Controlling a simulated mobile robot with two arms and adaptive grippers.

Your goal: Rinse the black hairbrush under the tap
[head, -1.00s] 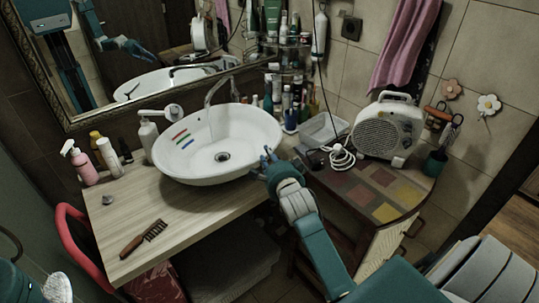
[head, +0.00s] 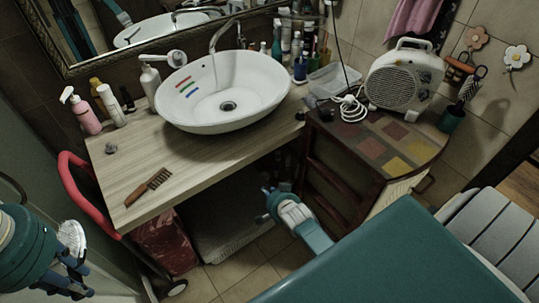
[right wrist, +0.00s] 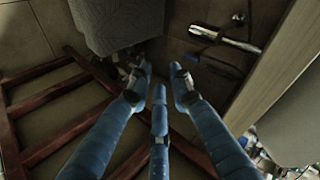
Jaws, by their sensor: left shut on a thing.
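The hairbrush (head: 73,238) is at the lower left of the head view, an oval head with a pale bristly face and dark edge. My left gripper (head: 72,264) is shut on it, left of the counter; its handle is mostly hidden. The chrome tap (head: 222,36) arches over the far rim of the white oval basin (head: 190,122); I see no water stream. My right gripper (head: 275,205) is low in front of the counter. In the right wrist view my right gripper (right wrist: 159,82) has its fingers spread, with nothing between them.
A brown-handled comb (head: 148,187) lies on the wooden counter (head: 185,165). A pink bottle (head: 82,113) and other bottles stand at its left. A red curved frame (head: 88,195) stands at the counter's left edge. A white heater (head: 404,75) sits on the cabinet at right.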

